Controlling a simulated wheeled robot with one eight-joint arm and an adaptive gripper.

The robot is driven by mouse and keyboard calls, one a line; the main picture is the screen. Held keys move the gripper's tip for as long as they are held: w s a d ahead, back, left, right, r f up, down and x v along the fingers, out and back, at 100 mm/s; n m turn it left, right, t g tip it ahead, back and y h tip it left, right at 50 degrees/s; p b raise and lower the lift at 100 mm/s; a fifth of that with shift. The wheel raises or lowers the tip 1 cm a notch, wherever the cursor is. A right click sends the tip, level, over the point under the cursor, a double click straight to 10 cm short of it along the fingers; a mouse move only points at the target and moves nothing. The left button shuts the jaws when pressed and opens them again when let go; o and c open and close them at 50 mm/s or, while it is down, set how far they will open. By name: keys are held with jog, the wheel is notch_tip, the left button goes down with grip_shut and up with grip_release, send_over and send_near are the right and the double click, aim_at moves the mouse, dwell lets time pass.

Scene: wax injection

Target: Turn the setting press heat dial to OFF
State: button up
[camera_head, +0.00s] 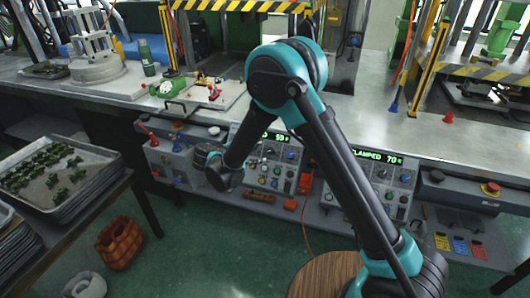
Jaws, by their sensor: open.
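Two control panels with green displays face me along the bench front. The left control panel (272,160) reads "93°", its first letters partly covered by my arm. The right control panel (384,182) reads "CLAMPED 70°". Both carry several small knobs and buttons. I cannot read which one is the setting press, or which knob is the heat dial and where it points. My gripper (205,153) is small and dark at the end of my arm, just left of the left panel. It appears open and empty, its fingers hard to make out. It seems apart from the knobs.
A tray of green pieces (55,176) stands on the left table. An orange basket (119,243) is on the floor. A red button (491,188) is at the right. A lower shelf (300,215) runs under the panels.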

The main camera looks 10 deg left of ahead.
jog(key=v, duration=0.6)
dwell(0.3)
jog(key=w+d+r+m+g+y, duration=0.1)
jog(key=w+d+m+g, duration=0.2)
jog(key=d, duration=1.1)
jog(key=w+d+r+m+g, duration=0.1)
jog(key=d+m+g, duration=0.3)
jog(key=d, duration=1)
jog(key=s+d+f+m+y, duration=0.3)
jog(key=s+d+m+y, duration=0.2)
jog(key=s+d+m, duration=0.8)
jog(key=shift+s+d+y, duration=0.4)
jog(key=shift+s+d, duration=1.85)
jog(key=shift+s, duration=0.3)
jog(key=shift+f, duration=0.1)
